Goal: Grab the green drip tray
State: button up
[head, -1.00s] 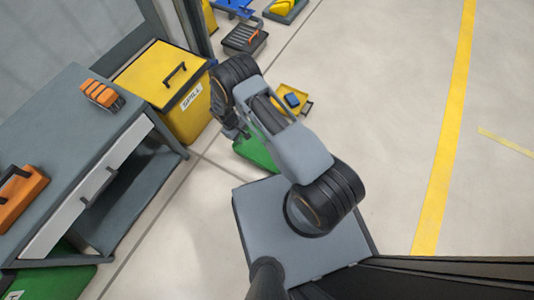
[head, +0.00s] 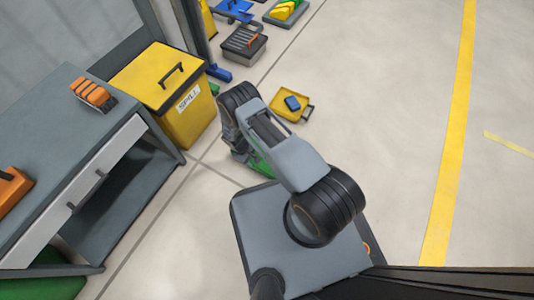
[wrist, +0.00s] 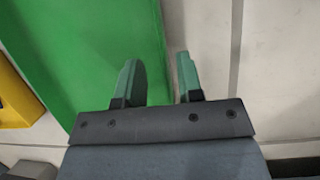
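The green drip tray (head: 262,165) is on the floor, mostly hidden behind my arm in the head view. In the wrist view the green tray (wrist: 85,45) fills the upper left as a broad flat green surface with a straight right edge. My gripper (wrist: 159,72) is open, with its two green fingers apart. In that view the left finger overlaps the tray and the right finger shows against the pale floor, with the tray's right edge between them. I cannot tell whether either finger touches the tray.
A yellow tray (head: 275,102) holding a blue object lies just beyond. A yellow spill bin (head: 190,117) and a grey workbench (head: 60,135) stand left. A grey crate (head: 244,46) is farther back. The floor (head: 385,130) to the right is clear.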

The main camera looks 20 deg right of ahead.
aim_at(263, 167)
jog(key=b+x, duration=0.2)
jog(key=x, duration=0.2)
jog(key=shift+s+f, duration=0.2)
jog(key=shift+f, duration=0.15)
jog(key=shift+r, duration=0.1)
grip_shut()
dwell(1.0)
